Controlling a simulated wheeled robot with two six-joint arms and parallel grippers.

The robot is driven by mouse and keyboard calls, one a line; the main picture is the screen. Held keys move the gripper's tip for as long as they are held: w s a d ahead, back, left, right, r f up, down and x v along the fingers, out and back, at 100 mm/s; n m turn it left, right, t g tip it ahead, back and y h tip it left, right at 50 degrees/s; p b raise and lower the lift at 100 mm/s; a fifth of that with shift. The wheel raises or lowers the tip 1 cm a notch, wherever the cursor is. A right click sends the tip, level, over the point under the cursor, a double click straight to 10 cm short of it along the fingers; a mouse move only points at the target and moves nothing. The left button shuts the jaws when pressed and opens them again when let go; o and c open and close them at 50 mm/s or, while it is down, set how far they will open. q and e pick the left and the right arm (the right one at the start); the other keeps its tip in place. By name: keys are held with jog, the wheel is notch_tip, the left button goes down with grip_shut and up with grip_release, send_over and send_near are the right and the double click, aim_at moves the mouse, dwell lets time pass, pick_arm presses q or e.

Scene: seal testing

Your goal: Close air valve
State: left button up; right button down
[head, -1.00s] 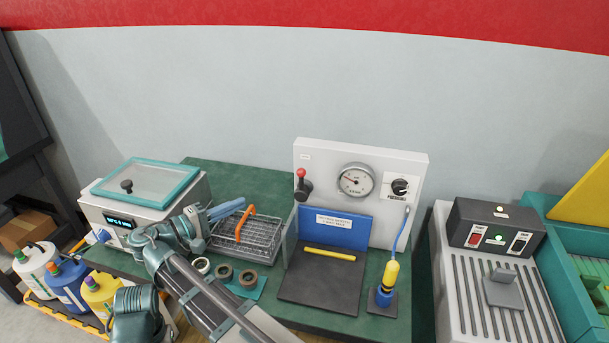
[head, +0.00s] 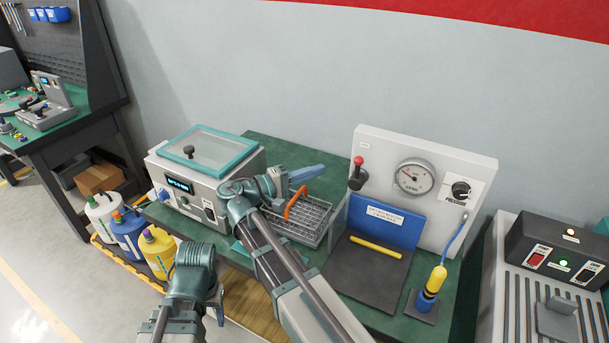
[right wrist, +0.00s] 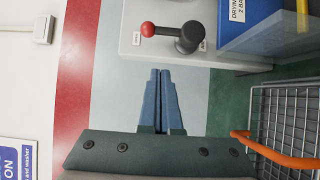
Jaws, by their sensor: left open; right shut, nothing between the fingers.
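The air valve (head: 356,177) is a dark lever with a red ball knob at the left of the white panel (head: 452,170). Its knob points up in the head view. In the right wrist view, the valve (right wrist: 187,38) shows at the top with the knob to its left. My right gripper (head: 322,170) has blue fingers shut together with nothing between them. It is above the wire basket, left of the valve and apart from it. The fingertips (right wrist: 160,70) point toward the panel in the wrist view. My left arm shows at lower left; its fingers are not visible.
The wire basket (head: 325,242) with an orange handle is below my right gripper. A teal-lidded bath (head: 185,207) is to the left. A gauge (head: 415,176) and black knob (head: 461,190) are on the panel, with a yellow-and-blue tool (head: 432,287) below.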

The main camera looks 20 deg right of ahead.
aim_at(358, 171)
jog(key=s+d, duration=0.2)
jog(key=d, duration=0.5)
jog(key=shift+d, duration=0.15)
jog(key=shift+d, duration=0.1)
